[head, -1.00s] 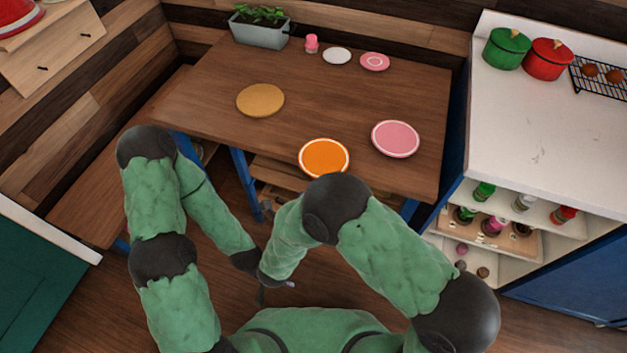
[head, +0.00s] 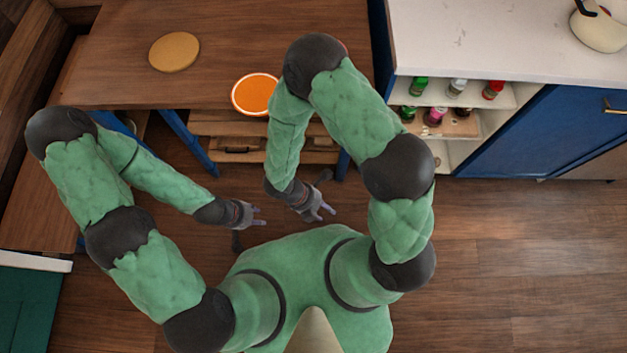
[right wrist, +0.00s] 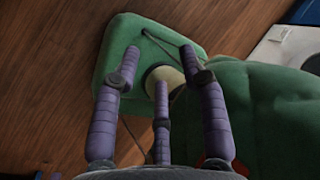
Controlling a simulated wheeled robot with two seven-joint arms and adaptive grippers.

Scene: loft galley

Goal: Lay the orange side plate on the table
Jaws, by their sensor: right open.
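An orange plate (head: 254,94) with a pale rim lies flat on the wooden table (head: 235,35), near its front edge. My right gripper (head: 323,210) hangs over the floor in front of the table, apart from the plate. In the right wrist view its purple fingers (right wrist: 159,58) are spread and empty. My left gripper (head: 256,215) is also over the floor, and its fingers are too small to read.
A round tan mat (head: 174,52) lies on the table, left of the plate. A white counter (head: 470,38) with open shelves of bottles (head: 457,87) and a blue cabinet (head: 535,125) stands right. The floor (head: 510,240) at right is clear.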

